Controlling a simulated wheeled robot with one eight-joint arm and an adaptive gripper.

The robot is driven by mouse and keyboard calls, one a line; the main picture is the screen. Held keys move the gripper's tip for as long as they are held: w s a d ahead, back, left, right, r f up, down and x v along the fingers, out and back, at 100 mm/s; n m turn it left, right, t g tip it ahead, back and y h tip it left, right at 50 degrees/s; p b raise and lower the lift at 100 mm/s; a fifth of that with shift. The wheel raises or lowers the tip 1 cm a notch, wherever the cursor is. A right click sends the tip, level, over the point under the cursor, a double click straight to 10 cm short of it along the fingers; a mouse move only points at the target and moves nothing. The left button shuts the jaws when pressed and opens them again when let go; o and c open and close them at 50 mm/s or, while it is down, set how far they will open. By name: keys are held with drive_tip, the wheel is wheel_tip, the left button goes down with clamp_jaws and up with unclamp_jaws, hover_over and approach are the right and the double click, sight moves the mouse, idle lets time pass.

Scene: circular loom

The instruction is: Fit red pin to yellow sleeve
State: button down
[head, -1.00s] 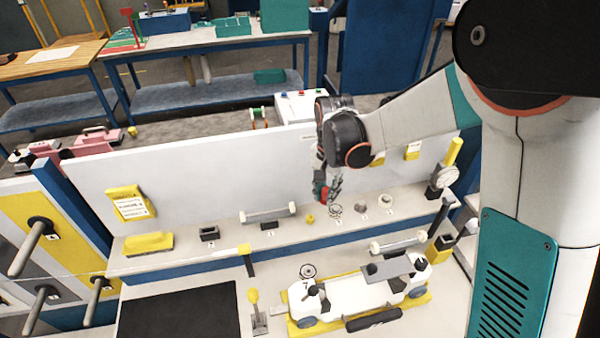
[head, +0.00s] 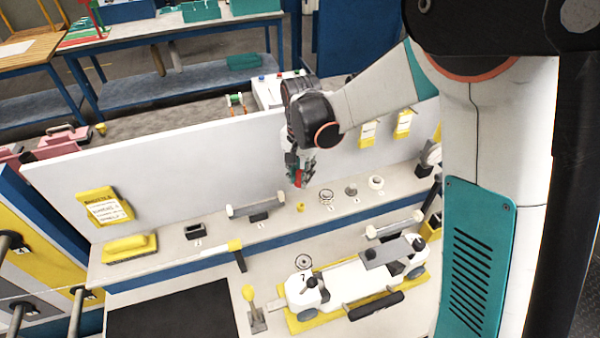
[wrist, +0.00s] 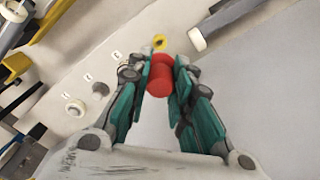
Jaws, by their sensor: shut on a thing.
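My gripper (head: 299,172) is shut on the red pin (head: 298,179) and holds it in the air above the shelf, in front of the white panel. In the wrist view the red pin (wrist: 160,78) sits between the teal fingers, its round end facing the camera. The yellow sleeve (head: 300,207) is a small yellow piece standing on the shelf, a little below the pin in the head view. In the wrist view the yellow sleeve (wrist: 159,42) shows just beyond the pin, apart from it, with a dark opening.
A white roller (head: 256,210) on a stand is left of the sleeve. Rings and small parts (head: 351,190) stand to its right. The white panel (head: 200,165) rises behind the shelf. A white machine with a yellow base (head: 350,285) is in front.

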drive_tip(key=shift+f+b, duration=1.6)
drive_tip(key=shift+f, duration=1.55)
drive_tip(key=shift+b, duration=0.35)
drive_tip(key=shift+f+b, duration=1.2)
drive_tip(key=shift+f, duration=0.2)
drive_tip(key=shift+f+b, duration=0.3)
drive_tip(key=shift+f, duration=0.05)
drive_tip(key=shift+f, duration=0.1)
drive_tip(key=c, duration=1.3)
unclamp_jaws()
drive_tip(key=shift+c, duration=0.2)
